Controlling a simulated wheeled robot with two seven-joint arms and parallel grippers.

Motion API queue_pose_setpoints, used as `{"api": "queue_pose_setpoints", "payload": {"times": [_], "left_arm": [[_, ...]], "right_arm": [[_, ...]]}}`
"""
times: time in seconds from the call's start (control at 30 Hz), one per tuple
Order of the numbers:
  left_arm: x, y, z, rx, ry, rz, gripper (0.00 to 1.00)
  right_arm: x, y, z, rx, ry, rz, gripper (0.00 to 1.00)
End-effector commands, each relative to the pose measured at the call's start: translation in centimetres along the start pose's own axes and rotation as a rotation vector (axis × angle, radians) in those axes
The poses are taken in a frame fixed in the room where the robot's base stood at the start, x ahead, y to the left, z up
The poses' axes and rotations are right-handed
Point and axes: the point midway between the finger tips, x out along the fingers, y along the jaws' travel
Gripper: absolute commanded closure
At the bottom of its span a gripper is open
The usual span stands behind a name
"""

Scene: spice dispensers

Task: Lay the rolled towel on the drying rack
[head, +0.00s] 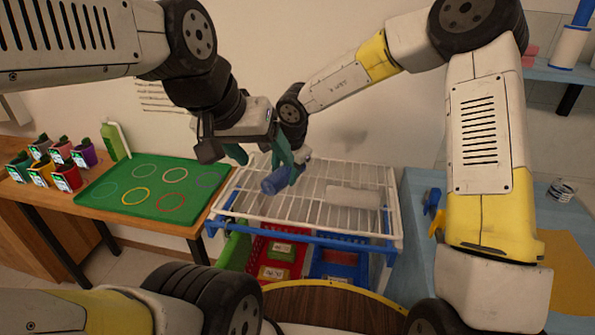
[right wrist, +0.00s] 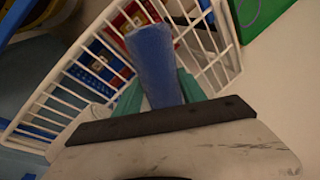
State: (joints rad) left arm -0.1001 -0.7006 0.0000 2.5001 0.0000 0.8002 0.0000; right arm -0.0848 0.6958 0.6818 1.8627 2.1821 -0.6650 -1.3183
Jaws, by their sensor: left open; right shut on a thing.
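A blue rolled towel (head: 274,181) is held over the left part of the white wire drying rack (head: 300,214). My right gripper (head: 292,172) is shut on it. In the right wrist view the blue towel (right wrist: 154,62) sticks out from between the teal fingers, with the rack's wires (right wrist: 75,75) below it. I cannot tell whether the towel touches the wires. A white roll (head: 353,197) lies on the right part of the rack.
Red (head: 272,252) and blue (head: 345,264) bins sit under the rack. A green mat with rings (head: 150,192) and several spice dispensers (head: 67,177) are on the left table. A blue table (head: 415,205) stands at the right. The rack's middle is clear.

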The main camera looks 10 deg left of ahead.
Motion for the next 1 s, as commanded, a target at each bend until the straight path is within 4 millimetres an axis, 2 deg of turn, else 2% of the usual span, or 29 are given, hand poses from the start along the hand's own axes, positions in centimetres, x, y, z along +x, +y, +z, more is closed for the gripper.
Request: {"api": "queue_pose_setpoints", "payload": {"times": [0.17, 0.37, 0.7, 0.73, 0.83, 1.0], "left_arm": [[0.0, 0.0, 0.0, 0.000, 0.000, 0.000, 0.30], [0.0, 0.0, 0.0, 0.000, 0.000, 0.000, 0.30], [0.0, 0.0, 0.0, 0.000, -0.001, 0.000, 0.30], [0.0, 0.0, 0.0, 0.000, 0.000, 0.000, 0.30], [0.0, 0.0, 0.0, 0.000, 0.000, 0.000, 0.30], [0.0, 0.0, 0.0, 0.000, 0.000, 0.000, 0.30]], "right_arm": [[1.3, 0.4, 0.3, -0.003, 0.000, 0.000, 0.97], [3.8, 1.2, 0.6, -0.002, 0.001, 0.000, 0.97], [4.2, 1.3, 0.6, -0.001, 0.001, -0.001, 0.97], [4.2, 1.3, 0.6, -0.001, 0.001, -0.001, 0.48], [4.1, 1.3, 0.6, -0.001, 0.001, -0.001, 0.30], [4.1, 1.3, 0.6, -0.001, 0.001, -0.001, 0.30]]}}
